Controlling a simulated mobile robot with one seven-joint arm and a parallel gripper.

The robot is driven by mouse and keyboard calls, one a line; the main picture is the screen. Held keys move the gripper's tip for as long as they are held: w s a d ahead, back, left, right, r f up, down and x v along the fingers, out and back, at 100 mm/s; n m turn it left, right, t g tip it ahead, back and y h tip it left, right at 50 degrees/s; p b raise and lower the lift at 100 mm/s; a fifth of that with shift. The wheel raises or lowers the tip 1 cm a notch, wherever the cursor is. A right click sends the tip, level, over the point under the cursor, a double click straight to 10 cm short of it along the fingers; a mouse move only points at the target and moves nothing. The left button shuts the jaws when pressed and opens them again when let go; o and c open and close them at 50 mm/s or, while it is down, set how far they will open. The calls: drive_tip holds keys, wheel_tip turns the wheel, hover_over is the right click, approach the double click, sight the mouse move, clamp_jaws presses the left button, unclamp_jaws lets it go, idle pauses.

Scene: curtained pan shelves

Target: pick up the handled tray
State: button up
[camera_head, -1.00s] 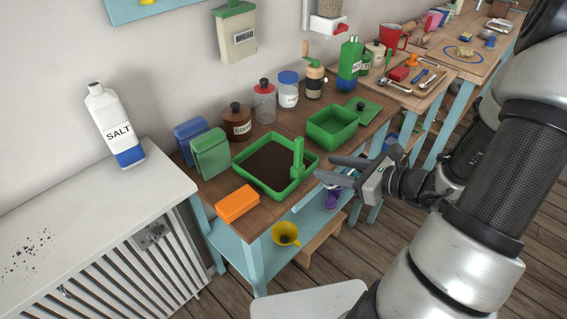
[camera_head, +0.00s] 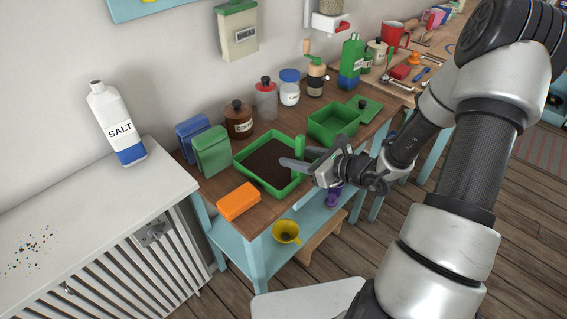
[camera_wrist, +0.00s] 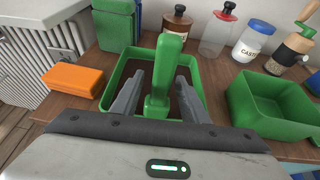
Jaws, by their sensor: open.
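The handled tray (camera_head: 241,159) is a green, shallow, square tray with dark brown contents, on the wooden table. Its upright green handle (camera_wrist: 165,75) rises at the tray's near side in the wrist view. My gripper (camera_head: 287,172) is at the tray's right front edge in the head view, its fingers reaching over the tray. In the wrist view my open gripper (camera_wrist: 158,92) has one finger on each side of the handle, with gaps visible. The lower part of the handle and the near rim are partly hidden by my gripper.
An orange block (camera_head: 238,201) lies left of the tray's front. A green open box (camera_head: 333,124) stands to the right. Green and blue packs, a brown jar (camera_head: 239,120) and other jars stand behind. A yellow funnel (camera_head: 286,231) is on the lower shelf.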

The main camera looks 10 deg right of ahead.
drive_tip(key=shift+c, duration=0.5)
clamp_jaws()
drive_tip(key=shift+r, duration=0.15)
